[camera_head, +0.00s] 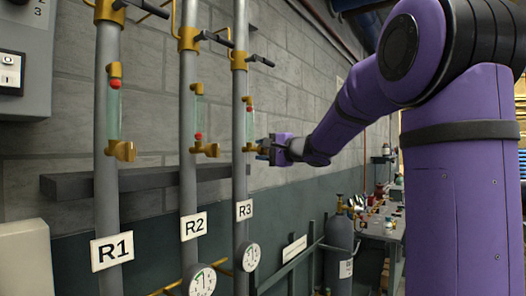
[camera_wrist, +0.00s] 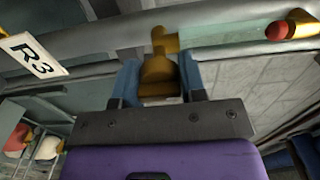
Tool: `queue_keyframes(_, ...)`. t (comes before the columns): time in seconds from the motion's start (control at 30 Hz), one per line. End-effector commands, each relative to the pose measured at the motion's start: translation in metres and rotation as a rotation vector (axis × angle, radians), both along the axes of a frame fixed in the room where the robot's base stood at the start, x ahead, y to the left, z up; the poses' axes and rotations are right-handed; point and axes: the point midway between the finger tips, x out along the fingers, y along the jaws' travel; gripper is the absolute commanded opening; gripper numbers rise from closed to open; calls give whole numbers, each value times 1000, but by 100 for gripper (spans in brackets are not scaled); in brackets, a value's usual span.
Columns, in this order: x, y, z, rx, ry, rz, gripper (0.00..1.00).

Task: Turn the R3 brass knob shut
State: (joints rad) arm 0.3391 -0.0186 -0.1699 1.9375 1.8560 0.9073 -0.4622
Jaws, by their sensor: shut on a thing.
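The R3 pipe (camera_head: 240,180) is the rightmost of three grey pipes and carries a white R3 label (camera_head: 244,210). Its brass knob (camera_wrist: 159,75) sits low on the brass fitting beside the sight glass. My gripper (camera_head: 264,150) reaches in from the right at the knob's height. In the wrist view its two blue fingers (camera_wrist: 158,84) stand on either side of the knob and are shut on it. In the head view the fingers mostly hide the knob. A red ball (camera_wrist: 279,31) shows at the far end of the R3 sight glass.
The R1 pipe (camera_head: 107,190) and R2 pipe (camera_head: 188,170) stand to the left with similar brass knobs. Round gauges (camera_head: 251,257) hang low on the R2 and R3 pipes. A black lever (camera_head: 261,60) juts out above. A grey cylinder (camera_head: 338,250) and a bench stand to the right.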

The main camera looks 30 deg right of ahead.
Motion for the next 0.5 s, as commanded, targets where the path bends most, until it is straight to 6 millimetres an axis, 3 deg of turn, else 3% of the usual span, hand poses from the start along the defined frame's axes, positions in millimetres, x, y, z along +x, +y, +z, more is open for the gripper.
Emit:
queue_keyframes(0.33, 0, 0, -2, -2, 3, 0, 14)
queue_keyframes(0.37, 0, 0, -2, -2, 3, 0, 43)
queue_keyframes(0.43, 0, 0, -2, -2, 2, 0, 59)
queue_keyframes(0.5, 0, 0, -1, -2, 2, 0, 62)
